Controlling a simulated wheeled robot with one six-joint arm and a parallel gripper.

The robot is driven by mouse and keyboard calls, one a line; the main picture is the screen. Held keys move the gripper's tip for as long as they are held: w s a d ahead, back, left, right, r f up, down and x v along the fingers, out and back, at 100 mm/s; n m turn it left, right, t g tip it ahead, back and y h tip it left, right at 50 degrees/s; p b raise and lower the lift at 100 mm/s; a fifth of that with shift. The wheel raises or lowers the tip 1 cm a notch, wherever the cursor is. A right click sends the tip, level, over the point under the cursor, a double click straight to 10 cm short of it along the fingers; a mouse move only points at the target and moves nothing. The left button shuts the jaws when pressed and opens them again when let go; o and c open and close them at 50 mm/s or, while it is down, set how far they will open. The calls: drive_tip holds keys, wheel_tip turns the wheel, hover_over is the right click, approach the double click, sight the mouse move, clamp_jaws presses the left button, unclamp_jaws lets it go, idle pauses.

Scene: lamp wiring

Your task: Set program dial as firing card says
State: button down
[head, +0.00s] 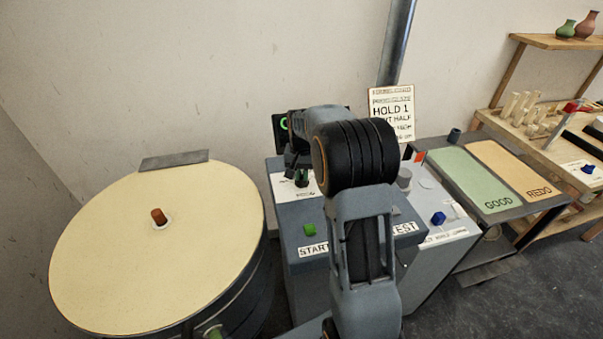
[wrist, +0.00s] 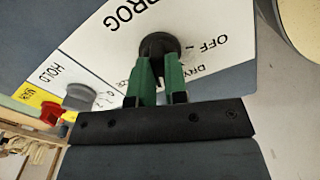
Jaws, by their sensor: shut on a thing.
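The black program dial (wrist: 158,44) sits on a white plate (wrist: 115,45) marked PROG, with OFF and DRY printed around it. My gripper (wrist: 157,72) has its green fingers closed on the dial from both sides. The dial's pointer and its other marks are hidden by the fingers, so its setting cannot be told. In the head view my gripper (head: 301,177) is at the back left of the grey control box (head: 293,230). The firing card (head: 391,103) stands behind the box. "HOLD 1" reads clearly; other lines are too small or partly hidden by my arm.
A grey HOLD dial (wrist: 80,96) and a red part (wrist: 51,113) are beside the program plate. A green START button (head: 309,229) is at the box's front. A round cream-lidded kiln (head: 110,260) stands left. GOOD (head: 462,180) and REDO (head: 515,172) areas lie right.

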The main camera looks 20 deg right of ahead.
sight(302, 175)
drive_tip(key=m, duration=0.4)
drive_tip(key=shift+r+m, duration=0.1)
drive_tip(key=shift+m, duration=2.5)
drive_tip(key=c, duration=1.1)
unclamp_jaws()
drive_tip(key=shift+c, duration=0.2)
wheel_tip(302, 175, up, 14)
